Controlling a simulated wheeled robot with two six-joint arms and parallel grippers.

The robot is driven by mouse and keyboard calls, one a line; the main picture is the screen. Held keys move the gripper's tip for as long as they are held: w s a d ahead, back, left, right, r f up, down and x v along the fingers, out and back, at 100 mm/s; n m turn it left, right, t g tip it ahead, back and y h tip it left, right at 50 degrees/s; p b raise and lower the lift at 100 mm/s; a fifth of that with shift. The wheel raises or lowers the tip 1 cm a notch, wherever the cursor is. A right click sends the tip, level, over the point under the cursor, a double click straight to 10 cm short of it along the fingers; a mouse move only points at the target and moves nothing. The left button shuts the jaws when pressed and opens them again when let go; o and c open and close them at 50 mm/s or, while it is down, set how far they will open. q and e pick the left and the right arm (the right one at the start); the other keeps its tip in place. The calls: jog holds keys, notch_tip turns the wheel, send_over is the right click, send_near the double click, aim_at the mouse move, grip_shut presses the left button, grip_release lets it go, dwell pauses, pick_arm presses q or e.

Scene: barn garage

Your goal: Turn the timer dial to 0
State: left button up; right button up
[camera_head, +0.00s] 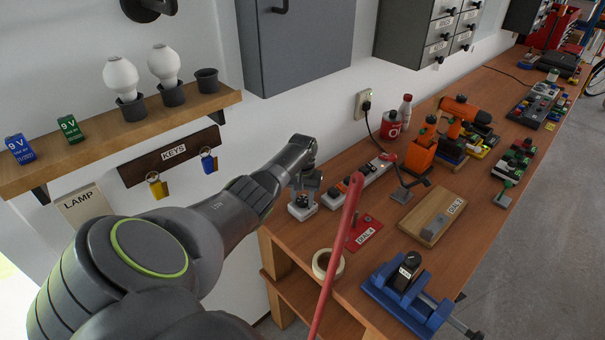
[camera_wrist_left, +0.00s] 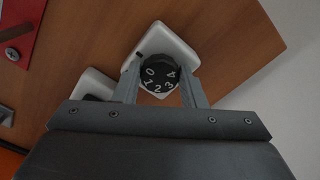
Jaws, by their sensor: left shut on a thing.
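The timer (camera_head: 302,208) is a small white box with a dark dial on top, at the near left end of the workbench. In the left wrist view, the black timer dial (camera_wrist_left: 158,78) has white numerals 0 to 4 and sits on its white base (camera_wrist_left: 180,45). A small dark mark shows on the base's upper-left part; 0 is the numeral nearest it, but I cannot tell if they line up exactly. My left gripper (camera_head: 304,184) is over the timer. Its fingers (camera_wrist_left: 160,82) are shut on the dial from both sides. My right gripper is out of view.
A white power strip (camera_head: 360,180) lies close beside the timer. A red rod (camera_head: 337,250) crosses the foreground. A red DIAL A plate (camera_head: 366,235), a tape roll (camera_head: 327,264) and a blue vise (camera_head: 405,295) are nearby. The wall is close on the left.

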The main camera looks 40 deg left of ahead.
aim_at(303, 200)
pick_arm(q)
jog(key=o, duration=1)
jog(key=shift+r, duration=0.45)
notch_tip(303, 200, up, 17)
jog(key=b, duration=0.3)
jog(key=shift+f, duration=0.15)
jog(key=shift+f, duration=0.1)
